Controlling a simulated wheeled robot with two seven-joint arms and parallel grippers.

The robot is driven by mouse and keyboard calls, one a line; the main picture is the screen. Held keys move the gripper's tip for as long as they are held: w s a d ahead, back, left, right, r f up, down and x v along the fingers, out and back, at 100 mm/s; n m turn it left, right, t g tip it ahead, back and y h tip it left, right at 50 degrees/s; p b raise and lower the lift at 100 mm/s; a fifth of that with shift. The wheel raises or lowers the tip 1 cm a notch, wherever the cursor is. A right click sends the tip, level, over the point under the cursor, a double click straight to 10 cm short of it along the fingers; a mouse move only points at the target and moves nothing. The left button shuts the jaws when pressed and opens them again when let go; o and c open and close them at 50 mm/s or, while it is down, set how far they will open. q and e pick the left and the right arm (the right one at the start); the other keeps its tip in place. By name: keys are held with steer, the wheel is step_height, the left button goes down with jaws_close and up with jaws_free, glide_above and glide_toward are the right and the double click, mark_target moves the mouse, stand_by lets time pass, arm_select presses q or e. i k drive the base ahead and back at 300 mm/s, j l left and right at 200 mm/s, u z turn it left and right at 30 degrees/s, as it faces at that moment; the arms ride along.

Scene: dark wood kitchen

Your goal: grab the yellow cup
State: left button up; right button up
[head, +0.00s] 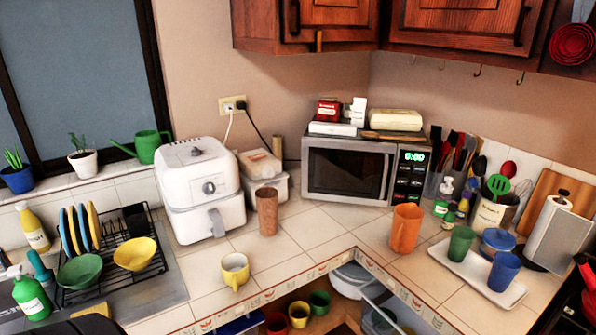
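A yellow cup (236,280) with a pale inside stands upright on the tiled counter, close to its front edge and left of the corner. Its handle points down toward the front in the head view. Another yellow cup (298,314) sits on the open shelf below the counter, between a red cup (277,323) and a green cup (319,303). Neither of my grippers shows in the head view.
A white air fryer (200,185) stands behind the counter's yellow cup, with a brown tumbler (267,212) to the right. A dish rack (105,250) is at left. An orange cup (405,228) stands right of the corner. Tiles around the yellow cup are clear.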

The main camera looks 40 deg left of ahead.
mark_target(235, 268)
steer(key=u, duration=1.65)
steer(key=k+z, duration=0.25)
steer(key=k+l+z, duration=0.2)
steer(key=k, duration=0.2)
